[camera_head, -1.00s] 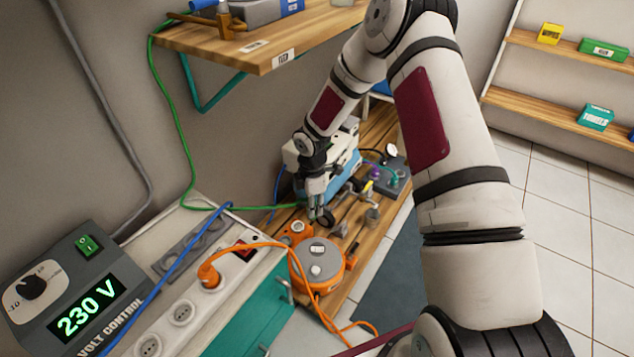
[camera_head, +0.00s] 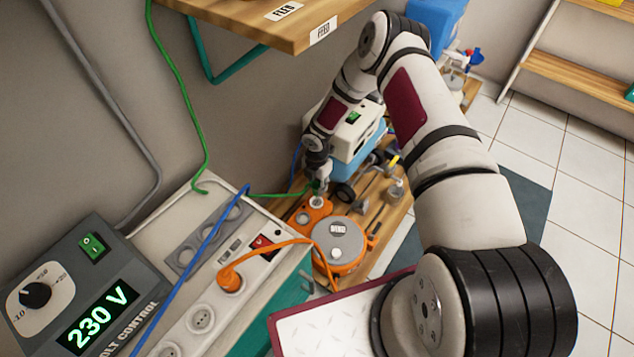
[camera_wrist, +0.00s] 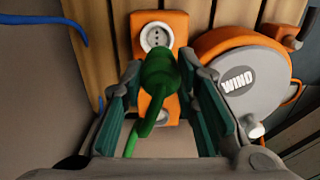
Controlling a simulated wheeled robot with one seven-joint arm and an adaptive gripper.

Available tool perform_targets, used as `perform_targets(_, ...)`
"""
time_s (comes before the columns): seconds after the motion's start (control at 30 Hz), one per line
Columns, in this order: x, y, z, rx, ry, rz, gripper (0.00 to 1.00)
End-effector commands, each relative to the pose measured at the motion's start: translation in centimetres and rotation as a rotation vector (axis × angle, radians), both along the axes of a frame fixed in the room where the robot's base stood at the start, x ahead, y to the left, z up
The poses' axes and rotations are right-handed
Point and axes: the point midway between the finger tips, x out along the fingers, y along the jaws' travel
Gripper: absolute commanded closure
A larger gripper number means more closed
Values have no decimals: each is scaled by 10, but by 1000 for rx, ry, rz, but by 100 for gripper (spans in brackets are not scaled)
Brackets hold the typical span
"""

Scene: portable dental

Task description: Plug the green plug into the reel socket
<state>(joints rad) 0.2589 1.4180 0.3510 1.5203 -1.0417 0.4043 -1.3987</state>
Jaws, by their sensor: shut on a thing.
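My gripper (camera_wrist: 160,68) is shut on the green plug (camera_wrist: 158,78), with a finger on each side of it. The plug's green cable hangs back toward the wrist. The round white reel socket (camera_wrist: 157,37) sits on an orange plate just beyond the plug's front end, and its holes are visible. The plug's pins are hidden, and I cannot tell whether it touches the socket. In the head view my gripper (camera_head: 319,180) is directly above the reel socket (camera_head: 316,202), and the plug is barely visible.
The orange reel (camera_head: 338,246) with a grey "WIND" lid stands right beside the socket plate. An orange plug (camera_head: 230,281) sits in the white socket strip. A blue and white machine (camera_head: 350,135) stands behind my gripper on the wooden bench.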

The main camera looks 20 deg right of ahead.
Motion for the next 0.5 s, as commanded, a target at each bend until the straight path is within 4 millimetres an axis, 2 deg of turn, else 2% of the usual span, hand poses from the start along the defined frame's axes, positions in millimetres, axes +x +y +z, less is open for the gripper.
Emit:
perform_targets(0.27,0,0,-7,0,0,0,100)
perform_targets(0.5,-1,0,-28,0,1,-1,100)
